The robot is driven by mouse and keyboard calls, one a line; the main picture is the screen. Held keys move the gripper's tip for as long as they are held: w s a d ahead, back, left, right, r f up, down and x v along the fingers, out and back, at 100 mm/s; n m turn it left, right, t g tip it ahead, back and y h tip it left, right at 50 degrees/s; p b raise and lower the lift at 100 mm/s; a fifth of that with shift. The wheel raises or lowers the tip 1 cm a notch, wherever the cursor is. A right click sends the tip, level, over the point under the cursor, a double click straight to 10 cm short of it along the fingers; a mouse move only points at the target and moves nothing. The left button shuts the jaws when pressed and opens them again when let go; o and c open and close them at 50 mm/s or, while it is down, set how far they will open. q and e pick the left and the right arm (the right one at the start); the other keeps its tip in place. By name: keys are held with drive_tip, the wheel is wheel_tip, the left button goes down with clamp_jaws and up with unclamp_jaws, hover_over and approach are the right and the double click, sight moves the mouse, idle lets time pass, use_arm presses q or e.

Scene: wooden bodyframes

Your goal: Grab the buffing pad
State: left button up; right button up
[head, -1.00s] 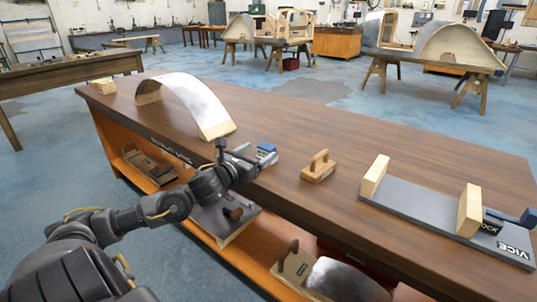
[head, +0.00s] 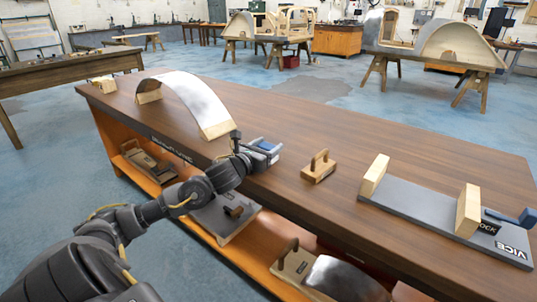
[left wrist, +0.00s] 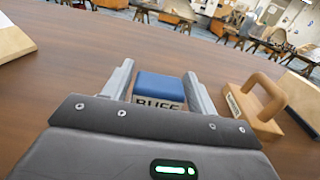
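The buffing pad (left wrist: 158,90) is a small block with a blue top and a pale front lettered "BUFF", lying on the wooden bench. In the head view its blue top (head: 267,145) shows at the end of my left gripper (head: 262,150). In the left wrist view the two fingers of my left gripper (left wrist: 164,84) stand apart, one on each side of the pad. The pad sits between them near the fingertips. I cannot tell whether the fingers touch its sides. The pad's lower front is hidden by the gripper body. My right gripper is not in view.
A wooden block with a handle (head: 319,167) stands just right of the pad. A curved metal sheet on wood supports (head: 190,95) is to the left. A grey vice board with wooden jaws (head: 420,205) lies at the right. The bench's far middle is clear.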

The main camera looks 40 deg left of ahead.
sight(267, 145)
use_arm(q)
drive_tip(key=c, duration=0.6)
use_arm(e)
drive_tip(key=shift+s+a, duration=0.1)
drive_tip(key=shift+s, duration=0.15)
